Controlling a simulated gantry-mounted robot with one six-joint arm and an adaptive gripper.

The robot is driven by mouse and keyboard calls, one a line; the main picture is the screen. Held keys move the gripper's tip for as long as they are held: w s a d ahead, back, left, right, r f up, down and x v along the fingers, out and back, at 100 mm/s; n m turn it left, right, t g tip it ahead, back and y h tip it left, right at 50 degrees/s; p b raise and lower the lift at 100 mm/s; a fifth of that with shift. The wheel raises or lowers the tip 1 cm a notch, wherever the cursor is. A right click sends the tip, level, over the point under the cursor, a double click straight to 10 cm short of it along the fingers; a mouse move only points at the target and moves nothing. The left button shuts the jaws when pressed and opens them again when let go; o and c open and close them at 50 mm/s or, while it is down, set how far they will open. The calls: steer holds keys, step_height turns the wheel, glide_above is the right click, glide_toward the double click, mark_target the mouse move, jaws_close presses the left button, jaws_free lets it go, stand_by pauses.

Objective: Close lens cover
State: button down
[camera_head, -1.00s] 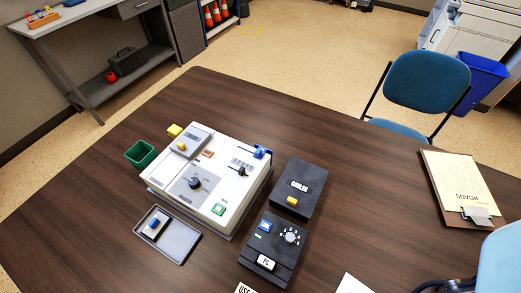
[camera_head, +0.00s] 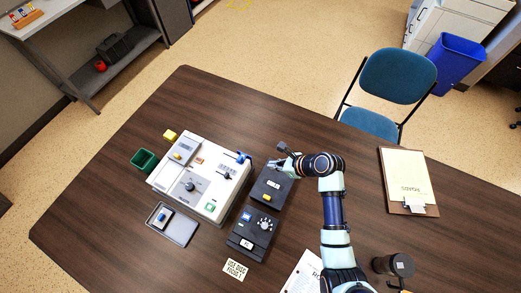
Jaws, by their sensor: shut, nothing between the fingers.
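A white device (camera_head: 212,202) sits on the table with a dark round knob (camera_head: 189,187). A grey raised panel (camera_head: 184,151) with a yellow knob is at its back left, and a blue part (camera_head: 243,157) at its back right. I cannot tell for sure which part is the lens cover. To its right are a black box (camera_head: 272,184) with a yellow tab and, in front of that, a black dial box (camera_head: 252,232). My gripper (camera_head: 275,162) is shut and empty, at the black box's far end, right of the blue part. Whether it touches anything is unclear.
A grey tray (camera_head: 184,232) with a small blue-topped item and a green bin (camera_head: 143,160) lie left of the device. A clipboard (camera_head: 408,178), a dark cylinder (camera_head: 401,265) and papers (camera_head: 303,272) are on the right and front. The table's far middle is clear.

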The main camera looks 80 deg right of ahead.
mark_target(241, 161)
steer(key=b+x, duration=0.3)
steer(key=x, duration=0.8)
steer(key=shift+w, duration=0.15)
steer(key=w, duration=0.2)
steer(key=shift+w+d+r+b, duration=0.25)
steer(key=shift+w+b, duration=0.05)
steer(key=shift+w+d, duration=0.1)
steer(key=shift+w, duration=0.35)
steer(key=w, duration=0.2)
steer(key=w+d, duration=0.1)
steer(key=w, duration=0.4)
steer(key=shift+w+d, duration=0.2)
steer(key=shift+d, duration=0.1)
